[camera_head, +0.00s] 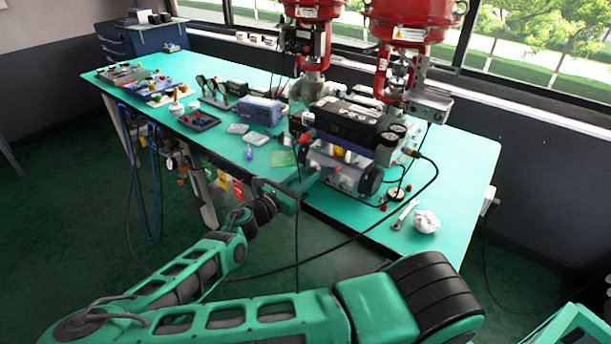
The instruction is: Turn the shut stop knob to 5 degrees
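The valve positioner (346,124), a black box on a grey actuator body (345,172), stands on the right half of the green bench (452,165). Small round gauges (398,130) sit at its right end. I cannot make out which part is the shut stop knob, or its angle. My gripper (305,185) is at the bench's front edge, just left of and in front of the grey actuator body. Its fingertips are small and merge with the equipment behind, so I cannot tell whether they touch anything or are open.
Two red valve actuators (415,25) rise behind the positioner. A black cable (345,243) loops in front of the bench. Several instruments and a blue box (262,111) fill the left.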

